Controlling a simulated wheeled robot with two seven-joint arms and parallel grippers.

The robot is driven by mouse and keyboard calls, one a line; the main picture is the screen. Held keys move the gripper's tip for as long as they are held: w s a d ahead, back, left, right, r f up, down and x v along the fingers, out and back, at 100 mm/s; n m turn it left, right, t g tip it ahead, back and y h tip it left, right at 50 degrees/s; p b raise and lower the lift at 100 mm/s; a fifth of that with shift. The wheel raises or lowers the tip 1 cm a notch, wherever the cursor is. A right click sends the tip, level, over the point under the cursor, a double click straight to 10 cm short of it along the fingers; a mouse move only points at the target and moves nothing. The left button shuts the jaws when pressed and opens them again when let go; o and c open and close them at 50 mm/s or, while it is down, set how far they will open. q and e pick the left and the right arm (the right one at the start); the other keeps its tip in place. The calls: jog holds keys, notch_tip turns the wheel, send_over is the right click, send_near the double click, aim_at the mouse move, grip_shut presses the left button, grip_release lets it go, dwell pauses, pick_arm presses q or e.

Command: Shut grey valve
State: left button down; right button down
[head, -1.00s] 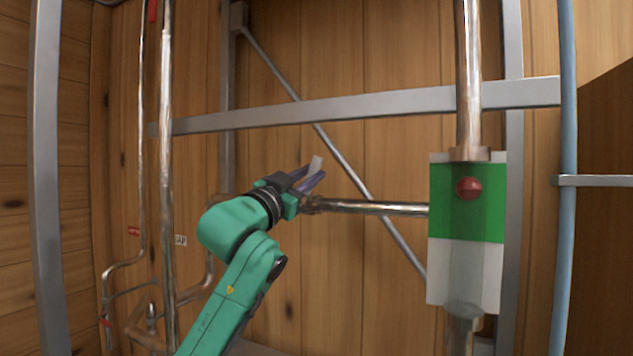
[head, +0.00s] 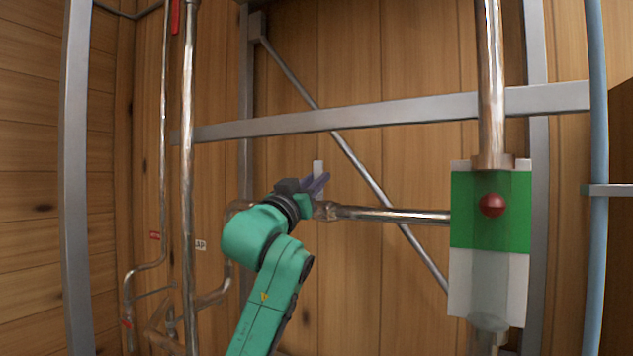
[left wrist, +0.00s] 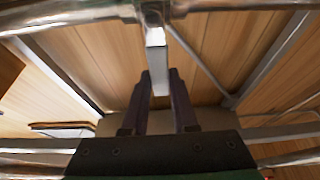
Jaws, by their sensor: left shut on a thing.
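The grey valve's handle (head: 318,167) is a pale grey lever. It stands about upright in the head view, at the left end of a horizontal metal pipe (head: 395,215). My left gripper (head: 320,184) is shut on this handle, with its purple-grey fingers either side of it. In the left wrist view the handle (left wrist: 157,62) runs down from the pipe at the top to between the fingertips (left wrist: 160,80). The valve body is partly hidden behind the gripper in the head view. My right gripper is not in view.
A green and white panel (head: 465,285) with a red knob (head: 492,205) is at the right. A grey frame bar (head: 400,112) crosses above the gripper, and a diagonal brace (head: 365,175) runs behind it. Vertical pipes (head: 188,130) stand at the left, before a wooden wall.

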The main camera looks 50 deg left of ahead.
pick_arm(q)
jog(key=shift+w+f, duration=0.1)
jog(key=shift+f, duration=0.1)
jog(key=c, duration=0.7)
grip_release()
jog(key=shift+r, duration=0.1)
jog(key=shift+s, duration=0.2)
jog(key=b+v, duration=0.7)
jog(key=v, duration=0.7)
jog(key=shift+s, duration=0.25)
jog(key=shift+r, duration=0.1)
